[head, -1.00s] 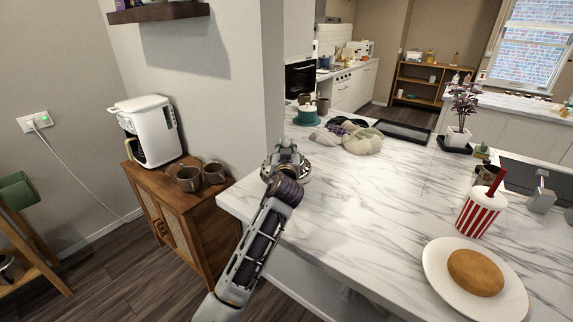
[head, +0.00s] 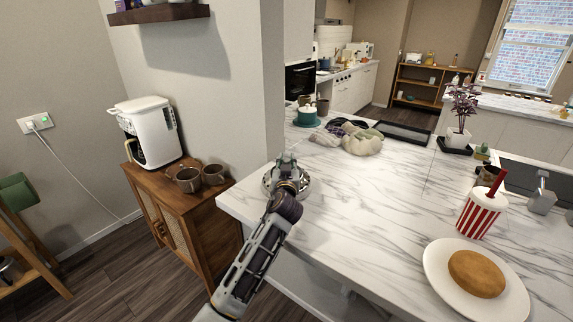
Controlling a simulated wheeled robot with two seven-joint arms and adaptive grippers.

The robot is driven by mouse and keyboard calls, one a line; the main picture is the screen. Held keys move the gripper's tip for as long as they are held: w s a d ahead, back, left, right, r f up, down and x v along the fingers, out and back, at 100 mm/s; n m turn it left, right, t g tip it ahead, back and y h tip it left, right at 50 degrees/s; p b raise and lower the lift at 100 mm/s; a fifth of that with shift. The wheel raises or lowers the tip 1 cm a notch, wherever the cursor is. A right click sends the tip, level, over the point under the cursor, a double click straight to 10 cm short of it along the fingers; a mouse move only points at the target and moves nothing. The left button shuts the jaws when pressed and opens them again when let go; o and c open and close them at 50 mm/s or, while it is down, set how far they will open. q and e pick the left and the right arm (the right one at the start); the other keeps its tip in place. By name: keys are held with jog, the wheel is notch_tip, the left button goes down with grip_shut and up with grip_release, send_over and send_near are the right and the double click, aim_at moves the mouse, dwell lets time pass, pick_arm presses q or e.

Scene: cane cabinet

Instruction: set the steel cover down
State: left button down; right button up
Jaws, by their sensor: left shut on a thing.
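The steel cover (head: 303,187) is a shiny round piece at the near left end of the white marble counter (head: 350,215). My left gripper (head: 286,163) is over it and shut on it, with my wrist hiding much of the cover. I cannot tell whether the cover's rim touches the counter. My right gripper is not in view.
A cane cabinet (head: 205,222) with brown mugs (head: 188,179) and a white coffee maker (head: 148,128) stands left of the counter. A striped cup (head: 480,213) and a plate (head: 440,272) with a bun are at right. The counter's middle is clear.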

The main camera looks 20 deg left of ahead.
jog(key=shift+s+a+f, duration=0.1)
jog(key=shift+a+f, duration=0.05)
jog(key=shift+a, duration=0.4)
pick_arm(q)
jog(key=c, duration=1.4)
grip_release()
jog(key=shift+c, duration=0.2)
jog(key=shift+o, duration=1.2)
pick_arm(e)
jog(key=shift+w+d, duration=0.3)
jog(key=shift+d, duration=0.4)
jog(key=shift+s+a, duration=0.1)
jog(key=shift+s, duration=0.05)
